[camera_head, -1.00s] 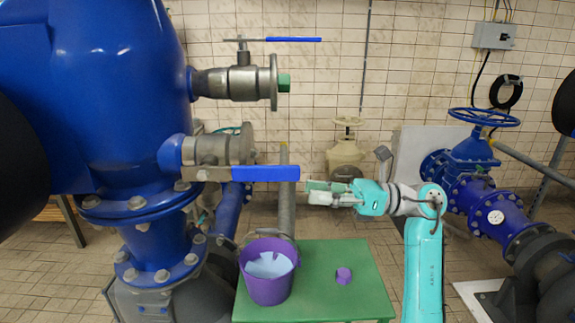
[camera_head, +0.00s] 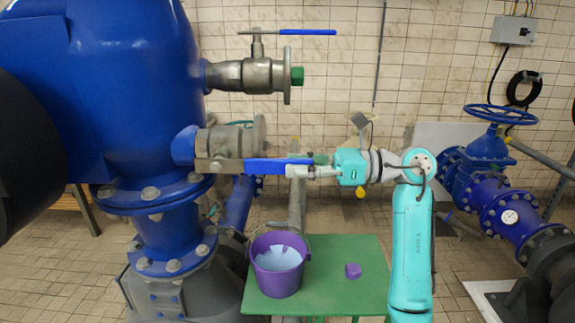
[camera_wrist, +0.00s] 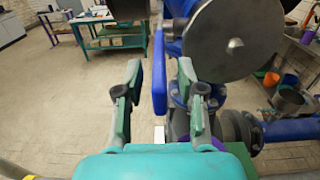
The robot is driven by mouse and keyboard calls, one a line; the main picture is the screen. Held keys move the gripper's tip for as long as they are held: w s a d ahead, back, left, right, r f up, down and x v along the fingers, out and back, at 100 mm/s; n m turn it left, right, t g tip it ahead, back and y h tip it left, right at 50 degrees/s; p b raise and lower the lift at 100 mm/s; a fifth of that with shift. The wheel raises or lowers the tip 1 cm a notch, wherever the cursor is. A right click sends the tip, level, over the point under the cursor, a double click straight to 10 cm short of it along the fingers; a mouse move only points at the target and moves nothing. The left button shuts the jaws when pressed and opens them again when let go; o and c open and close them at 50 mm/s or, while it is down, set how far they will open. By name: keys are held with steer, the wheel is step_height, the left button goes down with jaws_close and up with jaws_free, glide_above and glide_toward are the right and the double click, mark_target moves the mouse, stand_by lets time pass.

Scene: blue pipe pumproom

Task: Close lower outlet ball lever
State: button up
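The lower outlet valve (camera_head: 230,145) is a grey metal ball valve on the blue tank's right side. Its lever (camera_head: 270,165) has a blue handle and points right, roughly level, in the head view. My gripper (camera_head: 310,167) is at the handle's free right end. In the wrist view the blue handle (camera_wrist: 159,75) stands between the two green-padded fingers of my gripper (camera_wrist: 160,85). Gaps show on both sides of the handle, so the fingers are open around it. A round metal flange (camera_wrist: 235,40) is close by, right of the handle.
An upper valve (camera_head: 250,75) with its own blue lever (camera_head: 307,32) is above. Below stands a green table (camera_head: 330,295) with a purple bucket (camera_head: 278,283) and a small purple piece (camera_head: 353,270). Blue pipework with a handwheel (camera_head: 499,115) is at right.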

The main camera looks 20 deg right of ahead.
mark_target(278, 167)
steer(key=shift+x, duration=1.25)
jaws_close()
